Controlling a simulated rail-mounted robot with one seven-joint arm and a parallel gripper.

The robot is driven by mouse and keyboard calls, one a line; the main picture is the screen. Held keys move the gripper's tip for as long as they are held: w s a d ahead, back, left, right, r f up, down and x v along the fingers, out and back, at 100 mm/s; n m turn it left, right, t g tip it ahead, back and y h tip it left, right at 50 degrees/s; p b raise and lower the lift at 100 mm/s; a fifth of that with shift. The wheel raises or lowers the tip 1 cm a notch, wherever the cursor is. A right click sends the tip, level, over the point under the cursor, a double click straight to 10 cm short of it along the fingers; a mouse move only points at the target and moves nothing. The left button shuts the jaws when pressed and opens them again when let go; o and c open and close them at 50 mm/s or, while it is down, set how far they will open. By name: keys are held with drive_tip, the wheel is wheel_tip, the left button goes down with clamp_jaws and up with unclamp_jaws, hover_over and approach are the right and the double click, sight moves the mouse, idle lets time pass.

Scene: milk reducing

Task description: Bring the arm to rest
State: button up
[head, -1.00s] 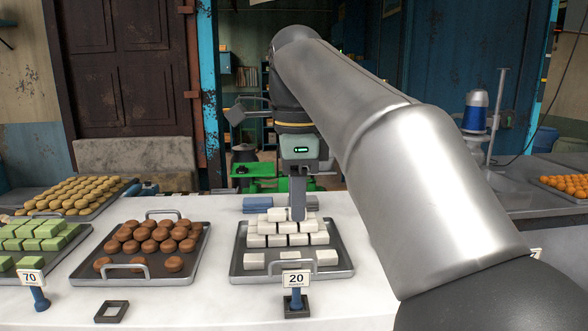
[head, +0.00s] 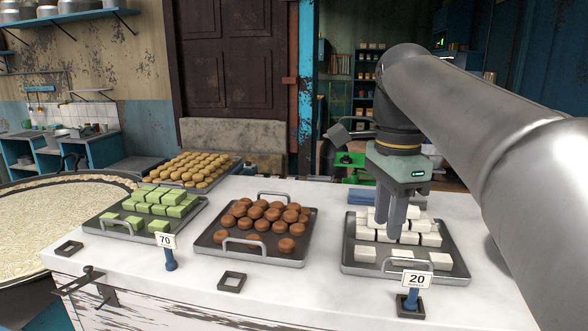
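My gripper (head: 389,230) points down over the tray of white blocks (head: 352,254) at the right of the counter. Its two fingers show close together, one partly overlapping the other, and the gap between them is hard to judge. The fingertips are in front of the stacked white blocks (head: 422,226). I cannot tell whether they touch them. I see nothing clearly held. My arm reaches in from the right edge of the head view.
A tray of brown round sweets (head: 300,262) is in the middle, with a tray of green blocks (head: 92,227) left of it. Price stands "20" (head: 416,280) and "70" (head: 166,241) stand in front. A large round pan (head: 25,240) is at the left.

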drive_tip(key=s+f+n, duration=0.2)
drive_tip(key=f, duration=0.3)
drive_tip(key=s+f+n, duration=0.1)
drive_tip(key=f+n, duration=0.2)
drive_tip(key=f, duration=0.2)
drive_tip(key=s+f+n, duration=0.2)
drive_tip(key=f+n, duration=0.1)
drive_tip(key=f, duration=0.2)
drive_tip(key=shift+s+a+f, duration=0.1)
drive_tip(key=shift+s+f, duration=0.1)
drive_tip(key=shift+s, duration=0.15)
drive_tip(key=s+f+n, duration=0.8)
drive_tip(key=s+f, duration=0.1)
drive_tip(key=f, duration=0.5)
drive_tip(key=shift+s, duration=0.25)
